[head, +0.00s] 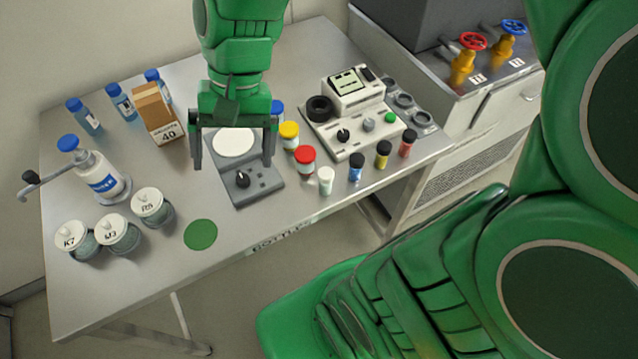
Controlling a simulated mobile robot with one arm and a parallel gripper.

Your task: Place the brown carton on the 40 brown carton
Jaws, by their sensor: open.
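A brown carton (150,105) stands upright at the back left of the metal table. It rests on top of a carton with a white label reading 40 (167,134), whose lower front shows. The two look stacked, roughly in line. My gripper (232,162) points down over the grey hotplate with a white round top, to the right of the cartons. Its two fingers are apart with nothing between them, and it does not touch the cartons.
Blue-capped bottles (121,102) stand around the cartons. A pump bottle (97,172) and lidded jars (118,234) are at left. The hotplate (257,186), small coloured-cap bottles (305,161) and an instrument (355,112) are at right. A green disc (201,234) marks free space in front.

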